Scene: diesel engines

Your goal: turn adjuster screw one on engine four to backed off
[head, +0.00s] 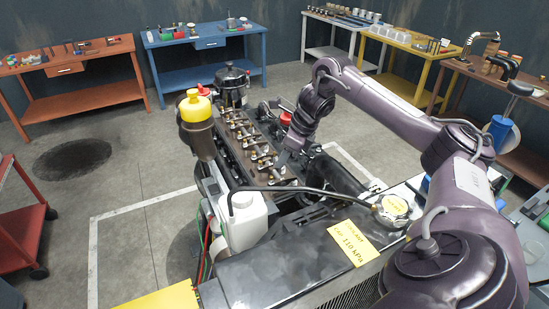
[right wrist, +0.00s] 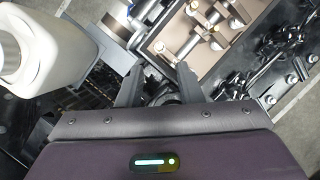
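The engine (head: 235,160) stands in the middle of the head view with its top open. A row of rocker arms (head: 262,157) with small brass-coloured adjuster screws runs along it. I cannot read any screw number. In the right wrist view, several rocker arms and screws (right wrist: 213,44) sit in the open head at the top centre. My right gripper (head: 290,150) is over the engine's right side, near the rockers. In the right wrist view its fingers (right wrist: 157,78) are apart with nothing between them, just below and left of the rockers. My left gripper is out of view.
A white coolant bottle (head: 243,220) and a yellow-capped filter (head: 195,108) stand on the engine's left side. A black hose (head: 300,189) arcs across its near end. A yellow label (head: 352,243) lies on the front cover.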

